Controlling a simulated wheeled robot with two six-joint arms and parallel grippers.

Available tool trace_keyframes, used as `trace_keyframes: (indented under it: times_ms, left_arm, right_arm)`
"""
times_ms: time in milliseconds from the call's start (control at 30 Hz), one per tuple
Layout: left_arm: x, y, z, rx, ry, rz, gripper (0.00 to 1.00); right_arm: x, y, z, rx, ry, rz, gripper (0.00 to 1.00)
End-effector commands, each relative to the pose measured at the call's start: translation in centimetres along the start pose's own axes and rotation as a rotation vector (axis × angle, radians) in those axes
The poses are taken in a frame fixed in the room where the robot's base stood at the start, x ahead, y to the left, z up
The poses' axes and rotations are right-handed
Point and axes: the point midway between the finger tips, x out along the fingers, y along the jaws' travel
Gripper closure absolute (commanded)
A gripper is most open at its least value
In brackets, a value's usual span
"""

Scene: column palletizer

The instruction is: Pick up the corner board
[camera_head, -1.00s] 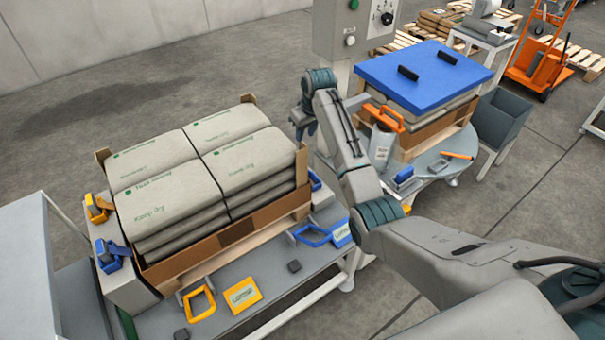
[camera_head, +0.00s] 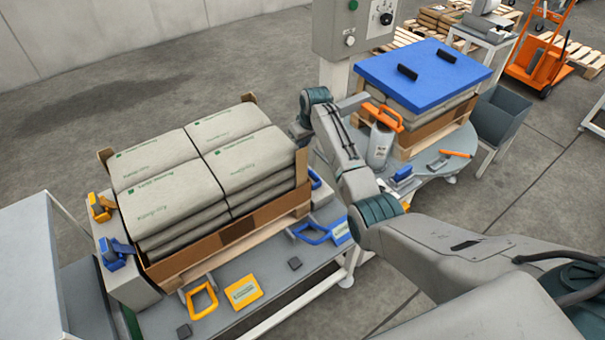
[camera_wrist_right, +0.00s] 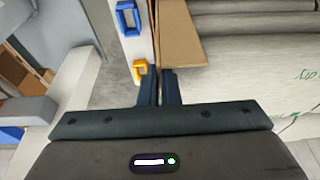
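A brown cardboard corner board (camera_head: 301,166) stands upright at the right corner of the bag stack, and it shows large in the right wrist view (camera_wrist_right: 182,38). My right gripper (camera_head: 298,139) is at this corner board, near its upper end. In the right wrist view, the two dark fingers (camera_wrist_right: 159,84) are nearly together, and one edge of the board runs down to the narrow gap between them. They look shut on that edge, though the fingers partly hide the contact. Other corner boards stand at the left corner (camera_head: 105,157) and back corner (camera_head: 249,97). My left gripper is not in view.
Grey bags (camera_head: 185,165) fill a tray on a wooden pallet, right against the boards. Blue and yellow strap tools (camera_head: 202,300) lie around the table (camera_head: 270,285). A second stack with a blue lid (camera_head: 425,75) and a control box (camera_head: 350,30) stand right of the gripper.

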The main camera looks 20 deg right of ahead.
Motion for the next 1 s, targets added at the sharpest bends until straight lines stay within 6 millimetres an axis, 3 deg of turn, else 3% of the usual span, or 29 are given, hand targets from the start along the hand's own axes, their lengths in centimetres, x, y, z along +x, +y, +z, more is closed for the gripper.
trace_keyframes:
  times_ms: [333,533,767,1000]
  left_arm:
    - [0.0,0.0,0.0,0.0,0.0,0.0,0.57]
    - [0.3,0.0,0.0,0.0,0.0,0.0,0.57]
    - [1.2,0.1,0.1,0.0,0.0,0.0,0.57]
    - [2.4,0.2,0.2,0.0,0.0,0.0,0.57]
  right_arm:
    - [-0.1,0.0,-0.1,0.0,0.001,0.0,1.0]
    - [-1.3,0.1,-0.4,0.0,0.003,0.001,1.0]
    - [-5.0,0.1,-1.5,0.0,0.006,0.002,1.0]
    - [-10.0,0.1,-2.9,0.0,0.007,0.002,1.0]
